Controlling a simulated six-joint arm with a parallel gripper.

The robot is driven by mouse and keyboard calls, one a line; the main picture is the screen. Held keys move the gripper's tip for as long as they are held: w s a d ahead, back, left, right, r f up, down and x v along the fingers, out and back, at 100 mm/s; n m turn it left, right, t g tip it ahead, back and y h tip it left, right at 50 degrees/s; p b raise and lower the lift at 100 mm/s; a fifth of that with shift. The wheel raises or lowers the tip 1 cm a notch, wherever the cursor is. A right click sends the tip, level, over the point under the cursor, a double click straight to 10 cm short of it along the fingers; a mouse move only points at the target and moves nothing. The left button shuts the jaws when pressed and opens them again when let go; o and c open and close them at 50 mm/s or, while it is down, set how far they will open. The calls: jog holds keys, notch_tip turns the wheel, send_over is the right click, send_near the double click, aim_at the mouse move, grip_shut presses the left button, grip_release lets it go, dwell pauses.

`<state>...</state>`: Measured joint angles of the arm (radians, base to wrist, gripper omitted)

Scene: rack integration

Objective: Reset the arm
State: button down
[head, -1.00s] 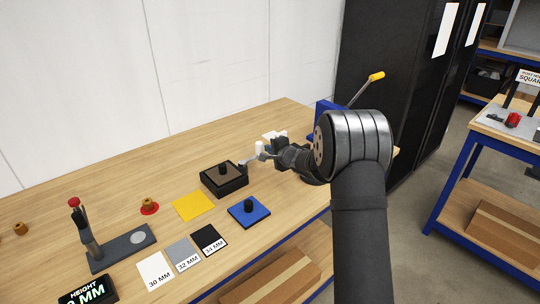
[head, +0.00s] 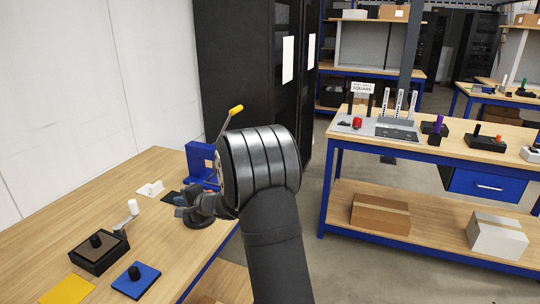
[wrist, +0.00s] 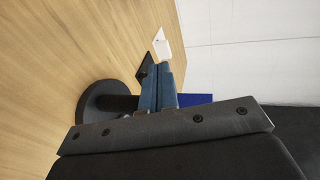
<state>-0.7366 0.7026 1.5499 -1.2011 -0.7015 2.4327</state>
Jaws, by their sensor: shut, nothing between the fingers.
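My arm reaches over the wooden bench (head: 40,245) in the head view. My gripper (head: 178,201) is low over the bench's far end, close to a round black base (head: 196,220) and in front of a blue press-like block (head: 201,165) with a yellow-tipped lever (head: 236,110). In the wrist view the two blue-grey fingers of my gripper (wrist: 159,72) lie together with nothing held. The round black base also shows there (wrist: 97,100), beside the fingers; I cannot tell whether they touch it.
A black box with a brown top (head: 98,252) and a white-knobbed crank (head: 133,208) stands left of my gripper. A blue plate with a black knob (head: 136,280) and a yellow mat (head: 68,290) are nearer. A black cabinet (head: 245,60) stands behind; a second bench (head: 450,160) is right.

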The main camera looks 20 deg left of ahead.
jog(key=s+a+f, duration=0.1)
jog(key=a, duration=0.3)
jog(key=s+a+f, duration=0.1)
jog(key=a, duration=0.3)
jog(key=s+a+f, duration=0.1)
jog(key=a, duration=0.4)
jog(key=shift+s+a, duration=0.1)
jog(key=shift+s, duration=0.2)
jog(key=shift+s+d, duration=0.1)
jog(key=shift+d, duration=0.15)
